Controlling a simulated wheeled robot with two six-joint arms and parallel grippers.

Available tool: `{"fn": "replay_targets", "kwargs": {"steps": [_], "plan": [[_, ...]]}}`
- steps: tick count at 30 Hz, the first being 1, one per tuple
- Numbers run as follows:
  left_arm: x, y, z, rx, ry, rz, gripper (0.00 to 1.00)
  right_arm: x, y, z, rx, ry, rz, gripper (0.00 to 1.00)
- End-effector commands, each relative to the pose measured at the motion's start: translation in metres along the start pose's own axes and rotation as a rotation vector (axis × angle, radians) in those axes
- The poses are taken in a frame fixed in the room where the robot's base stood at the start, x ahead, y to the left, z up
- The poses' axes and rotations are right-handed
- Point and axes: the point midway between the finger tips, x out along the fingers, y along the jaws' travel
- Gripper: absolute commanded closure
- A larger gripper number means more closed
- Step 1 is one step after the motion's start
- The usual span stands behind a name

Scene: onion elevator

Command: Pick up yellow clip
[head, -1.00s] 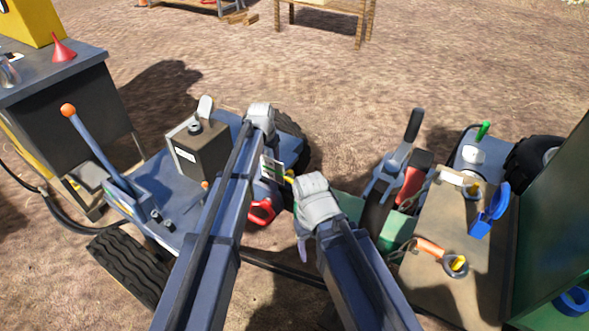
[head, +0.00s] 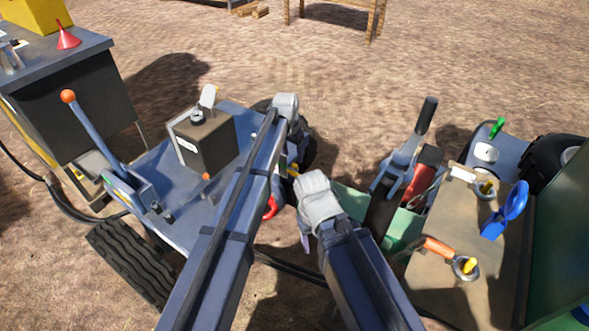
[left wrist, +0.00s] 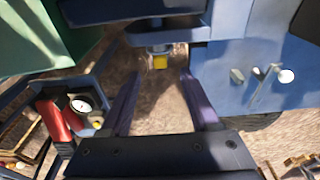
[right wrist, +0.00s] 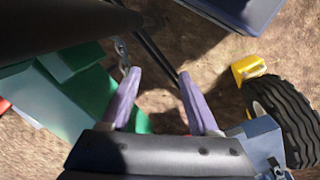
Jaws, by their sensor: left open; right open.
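A small yellow piece (left wrist: 160,62), which may be the yellow clip, shows in the left wrist view at the end of a metal fitting under a blue part. A bit of yellow (head: 294,169) also shows in the head view, mostly hidden by my left arm. My left gripper (left wrist: 163,88) is open and empty, its fingers either side of the line to the yellow piece, which lies beyond the tips. My right gripper (right wrist: 161,80) is open and empty over the ground near a green box and a chain. Other yellow clip-like pieces (head: 468,265) (head: 487,188) sit with rings on the right-hand board.
A blue trailer bed (head: 160,180) with a brown box (head: 208,142) and an orange-knobbed lever (head: 95,135) stands left. The board (head: 430,284) at right carries a blue item (head: 506,210). A yellow can (right wrist: 248,68) lies near a tyre (right wrist: 285,115).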

Motion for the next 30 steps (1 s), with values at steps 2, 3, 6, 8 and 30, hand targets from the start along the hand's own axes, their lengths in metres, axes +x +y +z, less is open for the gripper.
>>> {"fn": "replay_targets", "kwargs": {"steps": [2, 3, 6, 8, 30], "plan": [[0.007, 0.0, 0.0, 0.0, 0.0, 0.0, 0.38, 0.007, -0.001, 0.0, 0.0, 0.0, 0.0, 0.39], [0.011, 0.0, 0.0, 0.0, 0.0, 0.0, 0.38, 0.011, -0.001, -0.001, 0.0, 0.0, 0.0, 0.39], [0.024, 0.0, 0.0, 0.0, 0.0, 0.0, 0.38, 0.023, -0.002, -0.001, 0.0, 0.0, 0.0, 0.39], [0.032, 0.0, 0.001, 0.0, 0.0, 0.0, 0.38, 0.031, -0.003, -0.002, 0.0, 0.0, 0.0, 0.39], [0.05, 0.0, 0.0, 0.0, 0.0, 0.0, 0.68, 0.049, -0.004, -0.003, -0.001, 0.0, 0.005, 0.39]]}}
